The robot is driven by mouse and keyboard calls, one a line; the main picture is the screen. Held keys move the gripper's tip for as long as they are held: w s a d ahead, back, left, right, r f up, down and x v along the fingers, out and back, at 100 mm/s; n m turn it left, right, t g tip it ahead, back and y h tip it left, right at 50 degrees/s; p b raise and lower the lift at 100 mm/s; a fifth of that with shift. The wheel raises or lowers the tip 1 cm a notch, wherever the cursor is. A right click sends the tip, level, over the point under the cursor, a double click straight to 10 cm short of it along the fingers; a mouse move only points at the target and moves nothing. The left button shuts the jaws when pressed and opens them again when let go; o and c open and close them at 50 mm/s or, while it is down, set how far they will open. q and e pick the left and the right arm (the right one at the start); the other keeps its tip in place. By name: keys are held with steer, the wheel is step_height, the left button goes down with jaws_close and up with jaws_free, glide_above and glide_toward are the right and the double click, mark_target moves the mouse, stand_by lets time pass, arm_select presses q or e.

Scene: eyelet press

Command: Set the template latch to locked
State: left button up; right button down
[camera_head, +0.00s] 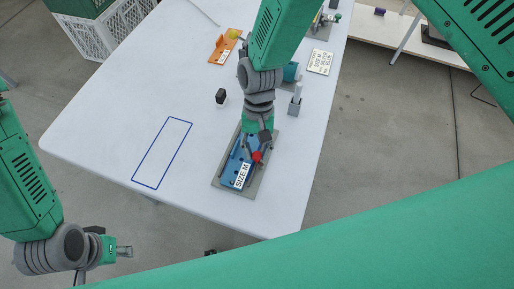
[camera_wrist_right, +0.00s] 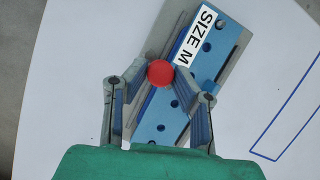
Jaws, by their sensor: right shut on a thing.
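The blue template marked SIZE M (camera_head: 236,172) lies on a grey base plate (camera_head: 217,181) near the table's front; it also shows in the right wrist view (camera_wrist_right: 161,122). The latch's round red knob (camera_head: 257,156) is at the template's side in the head view and between my fingers in the right wrist view (camera_wrist_right: 160,73). My right gripper (camera_head: 262,146) reaches down from above and is shut on the red knob, its fingers (camera_wrist_right: 160,80) on both sides of it. The latch arm under the knob is mostly hidden. My left gripper (camera_head: 125,251) is open and empty, off the table's front left.
A blue outlined rectangle (camera_head: 162,153) is marked on the table left of the plate. A small black block (camera_head: 221,97), an orange fixture (camera_head: 224,46), a grey post (camera_head: 296,100) and a printed card (camera_head: 320,62) stand further back. The table's left side is mostly clear.

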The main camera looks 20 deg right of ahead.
steer(key=shift+s+f, duration=0.1)
steer(key=shift+s, duration=0.2)
steer(key=c, duration=1.3)
jaws_free()
steer(key=shift+a, duration=0.1)
steer(key=shift+c, duration=0.2)
steer(key=shift+w, duration=0.1)
steer(key=shift+w+r, duration=0.2)
steer(key=shift+r, duration=0.05)
steer(key=v, duration=1.1)
steer(key=shift+r, duration=0.25)
